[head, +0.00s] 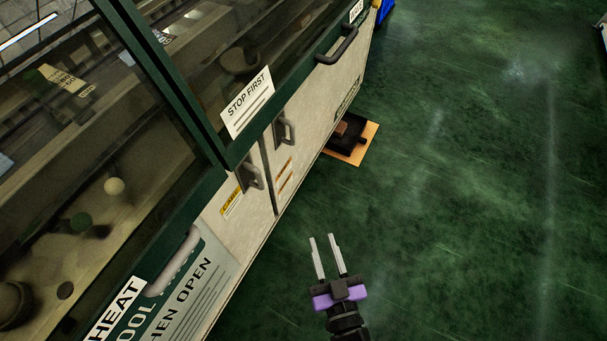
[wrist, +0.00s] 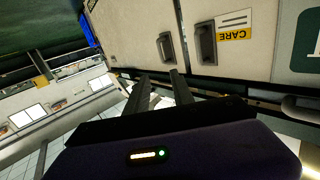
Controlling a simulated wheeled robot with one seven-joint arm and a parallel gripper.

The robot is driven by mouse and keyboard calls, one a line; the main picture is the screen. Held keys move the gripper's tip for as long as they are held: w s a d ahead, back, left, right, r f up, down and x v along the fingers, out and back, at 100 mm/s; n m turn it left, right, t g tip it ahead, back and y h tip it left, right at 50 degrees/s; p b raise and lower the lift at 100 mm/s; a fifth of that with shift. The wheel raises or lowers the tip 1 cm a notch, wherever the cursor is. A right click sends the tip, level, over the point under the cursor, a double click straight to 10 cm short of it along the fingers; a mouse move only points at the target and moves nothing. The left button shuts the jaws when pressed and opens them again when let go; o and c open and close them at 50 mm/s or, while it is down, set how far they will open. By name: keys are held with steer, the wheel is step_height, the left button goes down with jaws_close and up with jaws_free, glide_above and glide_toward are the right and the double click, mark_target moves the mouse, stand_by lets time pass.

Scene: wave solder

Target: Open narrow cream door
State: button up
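The narrow cream door (head: 240,208) is on the lower front of the machine, with a yellow CARE label and a dark grey handle (head: 252,174). It looks shut, flush with a wider cream panel beyond a thin seam. In the wrist view the narrow door (wrist: 232,66) is at upper right, with its handle (wrist: 206,43) beside the label. My gripper (head: 323,237) is open and empty over the green floor, right of the machine front and apart from it. In the wrist view its fingers (wrist: 160,75) point toward the cream front, below the handles.
The wider cream panel (head: 318,98) has its own handle (head: 284,131). A green-framed window with a STOP FIRST sign (head: 247,103) is above. A dark object on an orange mat (head: 368,144) lies by the machine's base. The green floor (head: 470,220) at right is clear.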

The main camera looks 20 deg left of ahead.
mark_target(262, 183)
steer(key=w+a+n+g+y+b, duration=0.1)
steer(key=w+a, duration=0.2)
steer(key=a, duration=0.4)
steer(key=w+a+n+g+y, duration=0.1)
steer(key=w+a, duration=0.2)
steer(key=a, duration=0.4)
steer(key=w+a+n+y+b, duration=0.1)
steer(key=w+a, duration=0.2)
steer(key=a, duration=0.4)
steer(key=shift+w+a+r+g+y+b, duration=0.2)
steer(key=shift+w+r+g+y+b, duration=0.15)
steer(key=shift+w+g+y, duration=0.05)
steer(key=shift+c, duration=0.2)
jaws_close()
